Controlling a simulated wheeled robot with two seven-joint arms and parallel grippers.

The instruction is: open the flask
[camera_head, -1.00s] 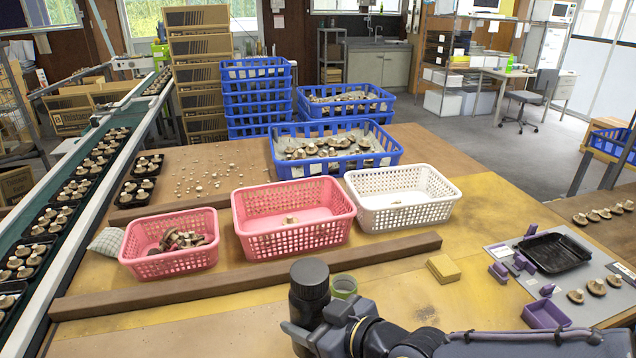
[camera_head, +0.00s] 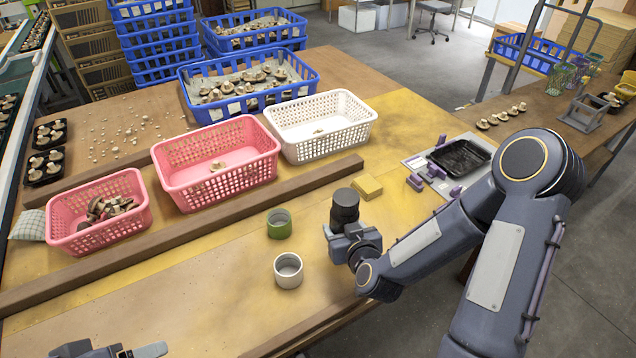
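A black stepped cylinder (camera_head: 344,207), the flask or part of it, stands upright at the table's front, right of centre. My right gripper (camera_head: 342,232) is closed around its lower part, whose base is hidden. A green open cup (camera_head: 279,229) stands to its left. A pale grey, open-topped round container (camera_head: 288,275) stands nearer, below the green cup; I cannot tell whether it belongs to the flask.
A wooden bar (camera_head: 190,232) crosses the table behind the cups. Beyond it are two pink baskets (camera_head: 218,178), a white basket (camera_head: 318,132) and a blue crate (camera_head: 248,108). A yellow block (camera_head: 367,187) lies behind the black cylinder.

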